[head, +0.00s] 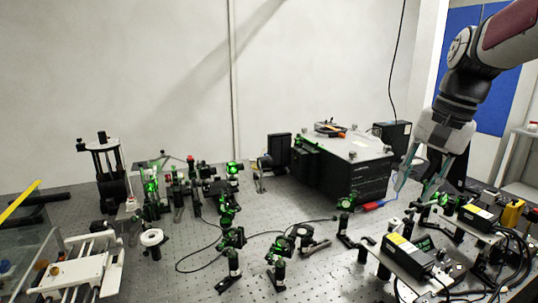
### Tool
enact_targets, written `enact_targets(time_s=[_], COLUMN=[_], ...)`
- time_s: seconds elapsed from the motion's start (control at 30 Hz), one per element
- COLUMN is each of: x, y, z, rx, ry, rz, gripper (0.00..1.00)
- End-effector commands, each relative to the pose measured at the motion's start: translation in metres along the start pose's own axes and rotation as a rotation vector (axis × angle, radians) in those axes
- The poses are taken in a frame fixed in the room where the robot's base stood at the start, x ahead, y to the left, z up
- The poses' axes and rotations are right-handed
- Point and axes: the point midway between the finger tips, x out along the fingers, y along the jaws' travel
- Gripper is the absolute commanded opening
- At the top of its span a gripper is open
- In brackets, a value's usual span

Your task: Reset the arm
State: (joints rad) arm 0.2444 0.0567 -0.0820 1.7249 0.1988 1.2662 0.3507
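My gripper (413,190) hangs at the right of the head view, below my arm, with its fingers pointing down. The two fingers are apart and nothing shows between them. It is in front of the right end of the large black box (345,178). The exact height of the fingertips above the bench is hard to tell.
The perforated optical bench (160,275) carries several posts and mounts with green glow. Black units with yellow labels (407,248) and cables crowd the right front. A white rail device (85,268) stands at the left front. Open bench shows between the mounts.

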Motion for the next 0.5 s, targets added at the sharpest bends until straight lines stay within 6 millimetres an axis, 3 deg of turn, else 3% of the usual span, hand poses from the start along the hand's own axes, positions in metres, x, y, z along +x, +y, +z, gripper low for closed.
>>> enact_targets(time_s=[0.03, 0.23, 0.5], x=[-0.006, -0.009, 0.013], y=[0.001, 0.018, 0.057], z=[0.023, 0.097, 0.184], rx=[-0.056, -0.270, -0.561], ry=[0.023, 0.105, 0.221], rz=[-0.001, 0.008, 0.028], gripper=[0.32, 0.32, 0.32])
